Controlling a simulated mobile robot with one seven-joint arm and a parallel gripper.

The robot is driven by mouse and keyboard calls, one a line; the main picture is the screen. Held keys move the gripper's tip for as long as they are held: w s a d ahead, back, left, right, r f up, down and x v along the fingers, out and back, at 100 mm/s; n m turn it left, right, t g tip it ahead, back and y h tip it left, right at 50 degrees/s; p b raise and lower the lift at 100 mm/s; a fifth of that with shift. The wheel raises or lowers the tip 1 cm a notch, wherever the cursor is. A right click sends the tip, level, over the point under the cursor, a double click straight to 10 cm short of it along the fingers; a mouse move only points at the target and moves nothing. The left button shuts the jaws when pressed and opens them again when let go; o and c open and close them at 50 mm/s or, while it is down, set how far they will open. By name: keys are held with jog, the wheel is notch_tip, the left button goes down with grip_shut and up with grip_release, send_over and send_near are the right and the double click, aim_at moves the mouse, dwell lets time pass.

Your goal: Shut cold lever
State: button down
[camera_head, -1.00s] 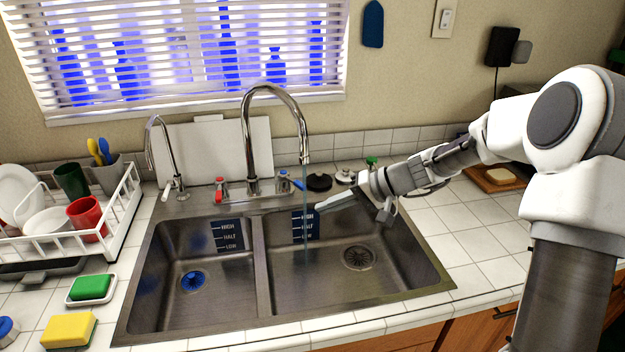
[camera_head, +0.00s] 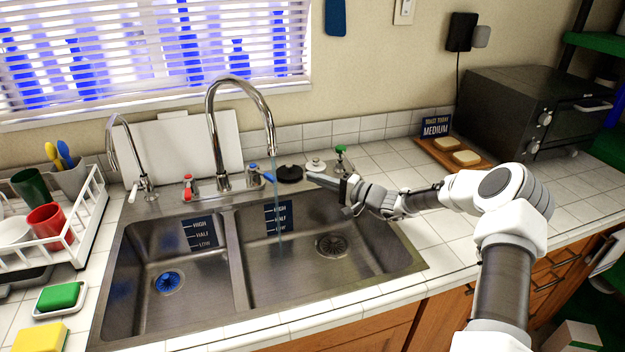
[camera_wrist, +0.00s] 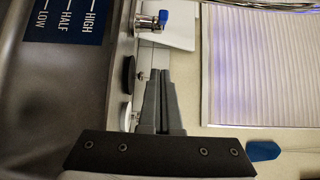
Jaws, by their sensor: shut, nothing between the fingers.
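The cold lever (camera_head: 268,177) is blue and sits on a chrome valve at the right of the tall faucet (camera_head: 222,140). Its blue top also shows in the wrist view (camera_wrist: 163,18). A thin stream of water (camera_head: 278,195) falls from the spout into the right basin. My gripper (camera_head: 311,177) is shut and empty, to the right of the lever and apart from it, over the sink's back edge. In the wrist view its closed fingers (camera_wrist: 161,74) point up the picture toward the valve, with a gap between.
A red-handled valve (camera_head: 189,186) stands left of the faucet. A black stopper (camera_head: 290,173), a pale stopper (camera_head: 315,165) and a green-topped item (camera_head: 340,155) stand along the back edge near my gripper. A dish rack (camera_head: 75,230) is at left, a toaster oven (camera_head: 535,115) at right.

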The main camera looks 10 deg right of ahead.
aim_at(262, 174)
jog(key=x, duration=0.7)
jog(key=shift+w+a, duration=0.1)
jog(key=shift+a, duration=0.2)
jog(key=shift+s+a+r+p, duration=0.1)
jog(key=shift+s+a+p, duration=0.3)
jog(key=shift+s+a, duration=0.9)
jog(key=shift+s, duration=0.05)
